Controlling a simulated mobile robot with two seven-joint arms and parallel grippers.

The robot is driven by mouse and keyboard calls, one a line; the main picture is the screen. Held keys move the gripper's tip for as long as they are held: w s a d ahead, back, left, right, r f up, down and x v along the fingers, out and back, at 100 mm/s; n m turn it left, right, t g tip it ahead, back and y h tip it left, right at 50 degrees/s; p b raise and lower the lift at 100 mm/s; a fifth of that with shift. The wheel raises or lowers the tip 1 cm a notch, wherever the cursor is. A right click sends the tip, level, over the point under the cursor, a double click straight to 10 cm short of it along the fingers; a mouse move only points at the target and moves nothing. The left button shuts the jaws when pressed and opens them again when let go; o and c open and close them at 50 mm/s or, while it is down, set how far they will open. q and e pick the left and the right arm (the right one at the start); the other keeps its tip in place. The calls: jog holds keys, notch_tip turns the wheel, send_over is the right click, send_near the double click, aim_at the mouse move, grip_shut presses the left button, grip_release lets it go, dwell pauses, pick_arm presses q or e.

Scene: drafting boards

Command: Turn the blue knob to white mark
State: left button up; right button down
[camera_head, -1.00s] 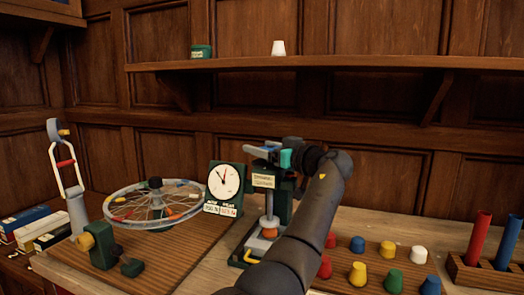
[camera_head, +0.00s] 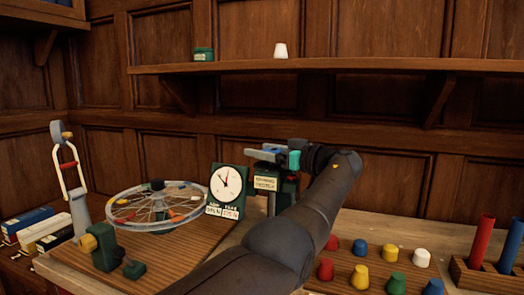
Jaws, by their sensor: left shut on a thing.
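A green stand (camera_head: 289,187) with a pale label on its front stands behind my left arm. At its top are a grey-blue piece (camera_head: 267,154) and a teal part (camera_head: 294,160). My left gripper (camera_head: 301,158) is at this teal part, shut on it as far as I can tell; its fingertips are mostly hidden. No blue knob with a white mark can be clearly made out. Blue caps (camera_head: 360,247) sit on a board at the right. A white dial (camera_head: 225,183) with a dark hand is left of the stand. My right gripper is not in view.
A spoked wheel (camera_head: 160,205) lies on a wooden board (camera_head: 183,251) at the left. Several coloured caps, among them a yellow cap (camera_head: 360,277), sit at the right. Red and blue tubes stand in a rack (camera_head: 478,274). My left arm hides the stand's lower part.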

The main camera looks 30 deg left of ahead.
pick_arm(q)
jog(key=shift+s+a+f+g, duration=0.25)
jog(key=shift+a+f+g, duration=0.05)
jog(key=shift+a+f, duration=0.1)
jog(key=o, duration=1.2)
jog(key=shift+a, duration=0.15)
jog(key=shift+o, duration=0.2)
